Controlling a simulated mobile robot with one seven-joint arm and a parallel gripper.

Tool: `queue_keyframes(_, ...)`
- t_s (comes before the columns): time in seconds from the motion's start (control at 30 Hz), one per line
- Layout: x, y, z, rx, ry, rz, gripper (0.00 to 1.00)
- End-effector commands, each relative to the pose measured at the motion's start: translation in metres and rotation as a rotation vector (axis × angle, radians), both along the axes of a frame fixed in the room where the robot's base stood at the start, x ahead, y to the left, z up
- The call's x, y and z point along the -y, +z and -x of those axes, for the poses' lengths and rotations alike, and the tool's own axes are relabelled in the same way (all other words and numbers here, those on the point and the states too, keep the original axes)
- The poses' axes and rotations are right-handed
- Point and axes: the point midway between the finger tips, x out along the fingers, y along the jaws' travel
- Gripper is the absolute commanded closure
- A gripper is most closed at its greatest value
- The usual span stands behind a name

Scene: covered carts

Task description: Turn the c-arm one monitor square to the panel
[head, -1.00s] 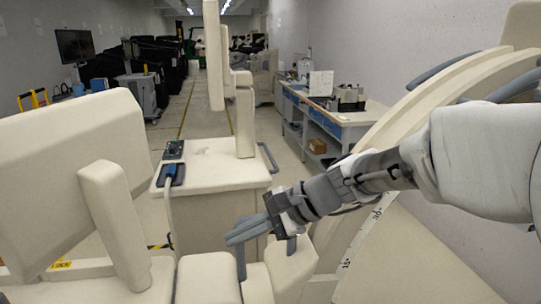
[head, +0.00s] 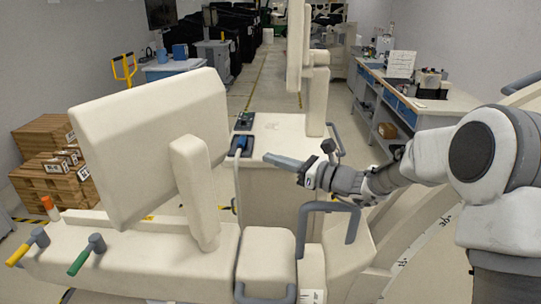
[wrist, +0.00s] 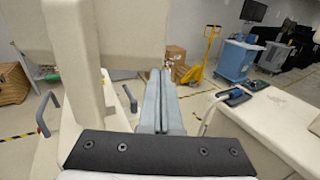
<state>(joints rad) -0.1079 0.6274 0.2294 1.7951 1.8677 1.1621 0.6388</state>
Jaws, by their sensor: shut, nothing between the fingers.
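A large cream covered monitor (head: 150,140) stands turned at an angle on a thick post (head: 195,190), on the front cart (head: 120,250). A second, thin cream panel (head: 297,45) is seen nearly edge-on on the cart behind. The pictures carry no name showing which is c-arm one's. My gripper (head: 270,157) is shut and empty, pointing left above the front cart's grey handle, to the right of the large monitor and apart from it. In the wrist view my closed fingers (wrist: 160,74) point toward a cream slab (wrist: 125,35) across the top.
The rear cart (head: 280,160) has a blue-grey device (head: 241,142) with a cable on its top. Grey handles (head: 325,220) stand up below my arm. A curved cream C-arm (head: 430,235) is at the right. Green and yellow levers (head: 87,254) and stacked boxes (head: 55,150) are at the left.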

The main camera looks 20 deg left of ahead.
Motion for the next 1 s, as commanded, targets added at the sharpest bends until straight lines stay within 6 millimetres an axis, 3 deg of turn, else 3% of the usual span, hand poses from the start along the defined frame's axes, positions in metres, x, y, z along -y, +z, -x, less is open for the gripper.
queue_keyframes(0.3,-0.069,0.002,-0.011,0.001,0.005,0.001,1.00)
queue_keyframes(0.5,-0.098,0.002,-0.018,0.002,0.003,0.002,1.00)
queue_keyframes(0.7,-0.110,0.001,-0.021,0.002,0.001,0.002,1.00)
queue_keyframes(1.0,-0.111,0.000,-0.021,0.003,0.001,0.003,1.00)
